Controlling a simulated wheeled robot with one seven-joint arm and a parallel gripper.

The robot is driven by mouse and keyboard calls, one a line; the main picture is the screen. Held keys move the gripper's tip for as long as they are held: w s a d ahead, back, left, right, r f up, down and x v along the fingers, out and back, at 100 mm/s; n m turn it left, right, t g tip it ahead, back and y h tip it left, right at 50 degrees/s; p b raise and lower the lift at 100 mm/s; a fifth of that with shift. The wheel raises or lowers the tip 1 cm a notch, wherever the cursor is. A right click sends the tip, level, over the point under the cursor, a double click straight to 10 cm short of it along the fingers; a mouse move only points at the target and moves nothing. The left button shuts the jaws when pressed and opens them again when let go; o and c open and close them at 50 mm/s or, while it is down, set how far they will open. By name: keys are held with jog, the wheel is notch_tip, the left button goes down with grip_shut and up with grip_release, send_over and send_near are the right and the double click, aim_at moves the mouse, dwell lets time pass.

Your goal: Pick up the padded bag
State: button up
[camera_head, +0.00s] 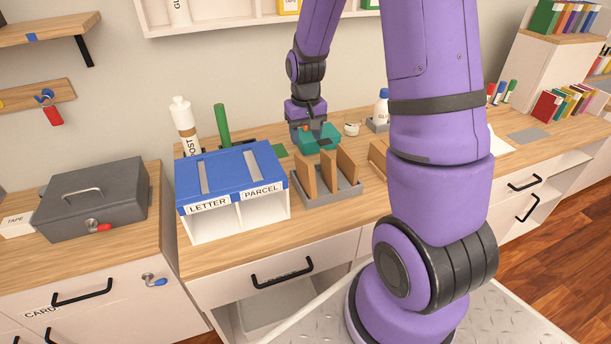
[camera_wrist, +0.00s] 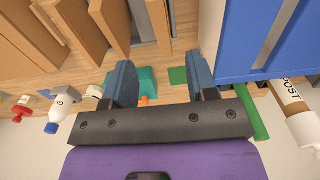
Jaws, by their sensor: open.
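Several upright brown padded-looking slabs (camera_head: 327,172) stand in a grey rack (camera_head: 350,197) on the desk, right of the blue-topped letter box. They also show at the top of the wrist view (camera_wrist: 110,25). I cannot tell which one is the padded bag. My gripper (camera_head: 308,135) is behind the rack, pointing down, over a teal object (camera_head: 325,138) with an orange part. In the wrist view my gripper (camera_wrist: 162,82) is open, with its blue-grey fingers apart and the teal object (camera_wrist: 147,78) showing between and beyond them. Contact with it cannot be told.
The letter and parcel box (camera_head: 235,215) stands left of the rack. A glue bottle (camera_head: 381,105), a post tube (camera_head: 186,125) and a green cylinder (camera_head: 222,125) stand nearby. A grey cash box (camera_head: 92,205) is at left. A wall shelf (camera_head: 230,18) hangs above.

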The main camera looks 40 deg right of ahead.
aim_at(305, 160)
notch_tip(305, 160, down, 11)
jog(key=shift+s+a+r, duration=0.1)
dwell(0.6)
grip_shut()
